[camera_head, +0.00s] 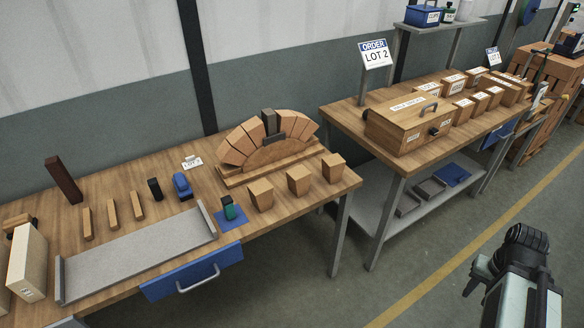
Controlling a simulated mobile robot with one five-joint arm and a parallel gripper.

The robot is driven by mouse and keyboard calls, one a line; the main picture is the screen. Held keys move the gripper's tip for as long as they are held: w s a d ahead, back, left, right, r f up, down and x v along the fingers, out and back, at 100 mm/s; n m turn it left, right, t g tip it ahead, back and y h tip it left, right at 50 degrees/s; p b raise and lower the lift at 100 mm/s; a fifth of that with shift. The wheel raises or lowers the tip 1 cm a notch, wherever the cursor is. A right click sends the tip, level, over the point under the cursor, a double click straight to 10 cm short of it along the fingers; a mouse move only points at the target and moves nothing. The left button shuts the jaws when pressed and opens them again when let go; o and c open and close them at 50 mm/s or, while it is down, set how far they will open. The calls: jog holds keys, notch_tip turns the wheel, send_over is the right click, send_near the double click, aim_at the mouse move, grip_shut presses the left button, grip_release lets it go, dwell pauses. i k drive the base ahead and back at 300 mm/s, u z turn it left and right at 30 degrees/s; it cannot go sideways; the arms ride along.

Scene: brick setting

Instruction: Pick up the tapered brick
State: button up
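Three light-brown tapered bricks stand in a row at the right front of the near wooden table: a left one (261,196), a middle one (299,180) and a right one (333,167). Each looks wider at the top. Behind them, more tapered bricks form an arch (243,141) on a wooden support (229,181), with a dark grey block (269,124) at its top. My gripper (480,274) is at the lower right, over the floor and well apart from the bricks. Its fingers are too unclear to tell open from shut.
The near table also holds a grey tray (140,250), thin wooden strips (112,214), a dark upright block (63,180), a blue tool (182,186) and a green-black item on a blue mat (230,221). A second table (345,121) carries labelled boxes. Floor between is clear.

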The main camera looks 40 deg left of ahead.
aim_at(260, 192)
jog(key=i, duration=1)
jog(key=u, duration=4.05)
jog(key=i, duration=1)
jog(key=z, duration=0.1)
